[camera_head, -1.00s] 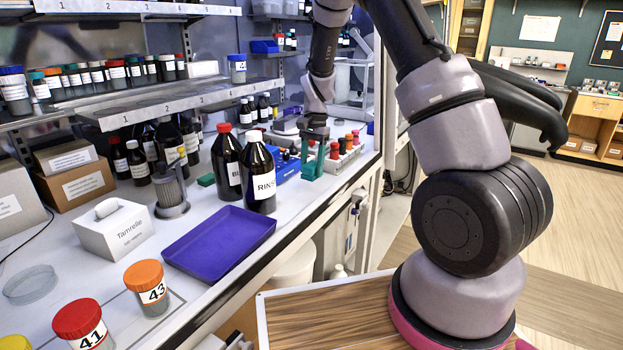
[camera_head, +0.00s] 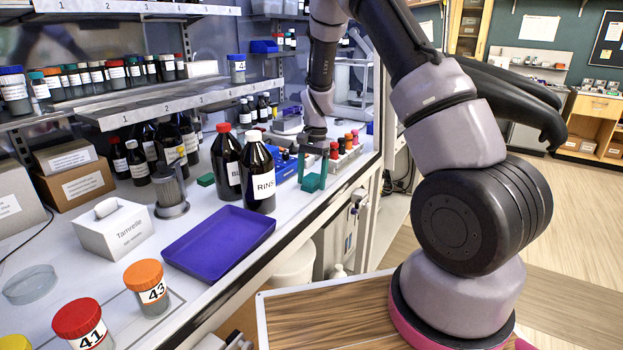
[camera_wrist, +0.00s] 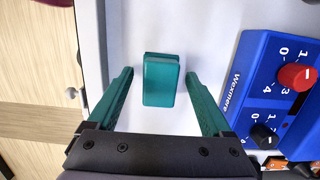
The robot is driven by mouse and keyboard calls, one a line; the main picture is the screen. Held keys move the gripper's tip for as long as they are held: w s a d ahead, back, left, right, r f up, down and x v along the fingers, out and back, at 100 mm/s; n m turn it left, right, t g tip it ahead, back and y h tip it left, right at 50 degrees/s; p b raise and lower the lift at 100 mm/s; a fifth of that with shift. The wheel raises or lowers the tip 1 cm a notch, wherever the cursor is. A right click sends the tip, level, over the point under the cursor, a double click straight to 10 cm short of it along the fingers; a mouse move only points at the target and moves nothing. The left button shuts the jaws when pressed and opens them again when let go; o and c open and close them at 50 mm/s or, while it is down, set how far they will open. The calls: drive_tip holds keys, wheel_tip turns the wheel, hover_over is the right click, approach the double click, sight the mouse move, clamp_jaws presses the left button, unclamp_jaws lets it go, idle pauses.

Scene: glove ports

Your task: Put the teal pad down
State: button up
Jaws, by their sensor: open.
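The teal pad (camera_wrist: 161,80) lies on the white bench top in the wrist view, between the fingertips and apart from both. In the head view the teal pad (camera_head: 312,183) is near the bench's front edge, just below my gripper (camera_head: 317,165). In the wrist view my gripper (camera_wrist: 160,88) is open, its teal fingers spread either side of the pad, with bare white surface showing between each finger and the pad.
In the head view, dark bottles (camera_head: 258,172), a purple tray (camera_head: 219,243) and a green block (camera_head: 206,180) stand to the left. The bench edge is close by.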

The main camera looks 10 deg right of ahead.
sight(315, 174)
wheel_tip(315, 174, up, 12)
drive_tip(key=w+d+r, duration=0.1)
drive_tip(key=s+d+r+n+t+y, duration=0.1)
drive_tip(key=s+d+r+t, duration=0.1)
drive_tip(key=s+r, duration=0.5)
drive_tip(key=s+d+r+n+t, duration=0.15)
drive_tip(key=s+r, duration=0.25)
drive_tip(key=r, duration=0.5)
drive_tip(key=s+r+n+t, duration=0.1)
drive_tip(key=s+r+t, duration=0.1)
drive_tip(key=s, duration=0.6)
drive_tip(key=s+d+r+n+t, duration=0.1)
drive_tip(key=s+r+t, duration=0.2)
drive_tip(key=s, duration=0.6)
drive_tip(key=shift+d, duration=0.15)
